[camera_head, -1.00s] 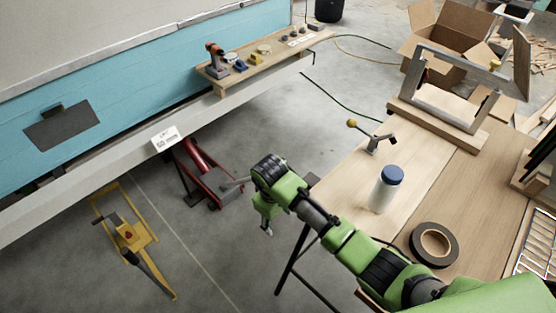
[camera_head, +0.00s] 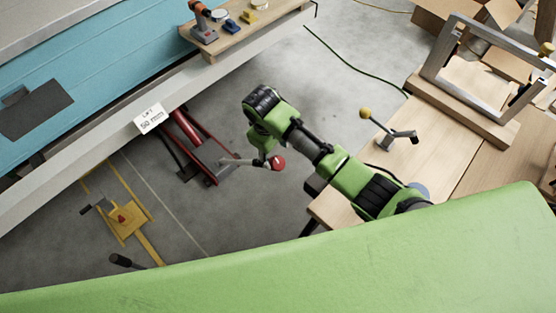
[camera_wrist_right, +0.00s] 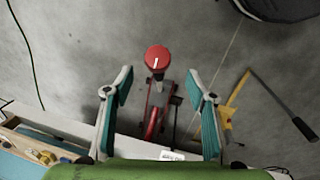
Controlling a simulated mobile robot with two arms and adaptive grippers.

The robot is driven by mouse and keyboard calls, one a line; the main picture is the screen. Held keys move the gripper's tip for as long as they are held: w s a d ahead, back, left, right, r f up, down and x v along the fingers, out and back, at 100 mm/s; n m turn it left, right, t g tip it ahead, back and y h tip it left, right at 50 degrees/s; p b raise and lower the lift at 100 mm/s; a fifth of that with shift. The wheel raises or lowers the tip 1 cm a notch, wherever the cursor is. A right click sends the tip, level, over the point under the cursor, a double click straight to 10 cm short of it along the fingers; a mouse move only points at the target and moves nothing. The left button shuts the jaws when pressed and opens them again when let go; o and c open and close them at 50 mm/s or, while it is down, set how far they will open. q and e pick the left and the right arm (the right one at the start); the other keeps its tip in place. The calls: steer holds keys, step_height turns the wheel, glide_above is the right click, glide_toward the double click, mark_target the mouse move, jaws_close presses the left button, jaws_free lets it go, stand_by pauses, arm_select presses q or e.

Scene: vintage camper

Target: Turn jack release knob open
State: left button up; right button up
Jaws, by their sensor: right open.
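The red round jack release knob (camera_wrist_right: 157,57) has a white line on its face, which runs nearly up and down in the right wrist view. In the head view the knob (camera_head: 278,163) is at the end of a grey bar on the red jack (camera_head: 190,135), beside the camper's lower edge. The jack also shows in the right wrist view (camera_wrist_right: 153,122). My right gripper (camera_wrist_right: 160,80) is open and empty. Its two fingers stand on either side of the line to the knob, with no clear contact. My left gripper is not in view.
A white label (camera_head: 149,118) reading 50 mm hangs on the camper's edge. A yellow jack (camera_head: 128,222) lies on the floor at left. A wooden bench (camera_head: 440,140) with a yellow-knobbed lever (camera_head: 400,136) stands at right. A green part of mine covers the bottom of the head view.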

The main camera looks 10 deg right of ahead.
glide_above(278, 163)
steer(key=f, duration=0.4)
steer(key=shift+s+a+f, duration=0.15)
steer(key=shift+s+a, duration=0.2)
steer(key=f, duration=0.5)
steer(key=shift+w+d+f+b, duration=0.15)
steer(key=shift+w+d+b, duration=0.2)
steer(key=shift+w, duration=0.05)
steer(key=shift+f, duration=0.25)
steer(key=shift+w+f, duration=0.1)
steer(key=shift+f, duration=0.1)
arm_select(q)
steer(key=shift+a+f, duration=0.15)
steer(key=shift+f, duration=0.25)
arm_select(e)
steer(key=c, duration=1.1)
